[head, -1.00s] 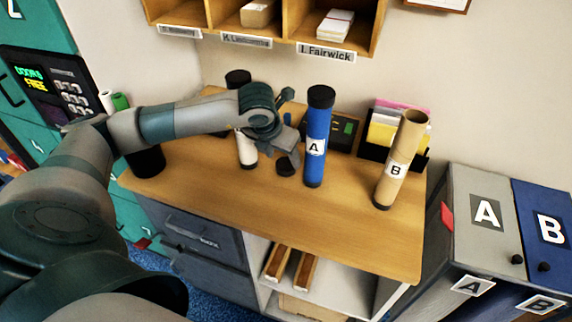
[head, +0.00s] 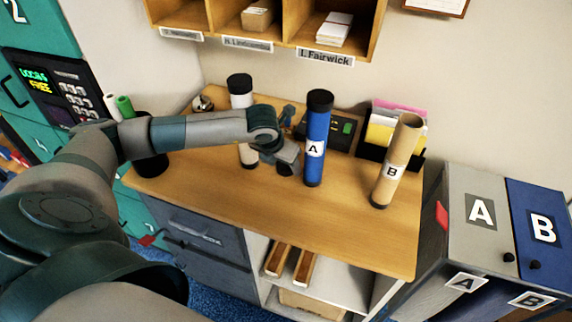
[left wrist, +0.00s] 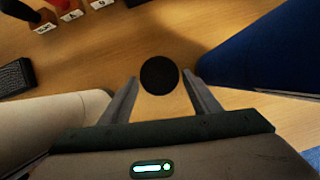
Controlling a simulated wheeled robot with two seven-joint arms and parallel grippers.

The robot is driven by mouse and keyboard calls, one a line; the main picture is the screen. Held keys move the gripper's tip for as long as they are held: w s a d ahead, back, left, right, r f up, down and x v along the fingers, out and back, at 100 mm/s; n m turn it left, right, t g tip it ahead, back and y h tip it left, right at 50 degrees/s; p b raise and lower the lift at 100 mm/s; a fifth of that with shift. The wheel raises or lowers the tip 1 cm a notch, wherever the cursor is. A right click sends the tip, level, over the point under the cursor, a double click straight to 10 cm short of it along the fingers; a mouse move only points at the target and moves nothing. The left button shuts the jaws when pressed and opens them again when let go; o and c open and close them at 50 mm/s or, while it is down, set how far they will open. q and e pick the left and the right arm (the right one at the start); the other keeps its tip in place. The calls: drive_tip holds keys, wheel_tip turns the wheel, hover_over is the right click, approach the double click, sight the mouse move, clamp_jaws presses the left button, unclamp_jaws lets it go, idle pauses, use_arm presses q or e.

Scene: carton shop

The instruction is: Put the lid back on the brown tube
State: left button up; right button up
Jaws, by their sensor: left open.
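The brown tube (head: 397,160), labelled B, stands at the right of the wooden desk, with an open top and a dark bottom end. A round black lid (left wrist: 160,75) lies on the desk in the left wrist view, between the fingertips and slightly ahead of them. My left gripper (head: 288,162) is open, pointing down low over the desk between the white and blue tubes. My right gripper is in neither view.
A blue tube (head: 316,145) labelled A stands close to the right of the gripper, and a white tube (head: 246,125) stands to its left. A black file box (head: 372,150) is behind the brown tube. The desk's front (head: 290,215) is clear.

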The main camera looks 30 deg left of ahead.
sight(284, 165)
use_arm(q)
drive_tip(key=c, duration=0.9)
drive_tip(key=shift+r, duration=0.1)
drive_tip(key=shift+r+b, duration=0.8)
drive_tip(key=shift+b, duration=0.05)
drive_tip(key=shift+s+r+b, duration=0.55)
drive_tip(key=shift+r+b, duration=0.1)
drive_tip(key=shift+b, duration=0.1)
drive_tip(key=s+b, duration=0.1)
drive_tip(key=s, duration=0.2)
drive_tip(key=s+b, duration=0.1)
drive_tip(key=s, duration=0.3)
drive_tip(key=s+b, duration=0.2)
drive_tip(key=s, duration=0.1)
drive_tip(key=shift+s+d, duration=0.35)
drive_tip(key=shift+d, duration=0.05)
drive_tip(key=s+p, duration=0.2)
drive_tip(key=p, duration=0.1)
drive_tip(key=s+r+p, duration=0.1)
drive_tip(key=s+p, duration=0.1)
drive_tip(key=p, duration=0.1)
drive_tip(key=shift+s+d, duration=0.15)
drive_tip(key=shift+s, duration=0.25)
drive_tip(key=shift+s+d+f+p, duration=0.1)
drive_tip(key=shift+s+f+p, duration=0.1)
drive_tip(key=shift+s+p, duration=0.7)
drive_tip(key=shift+w, duration=0.25)
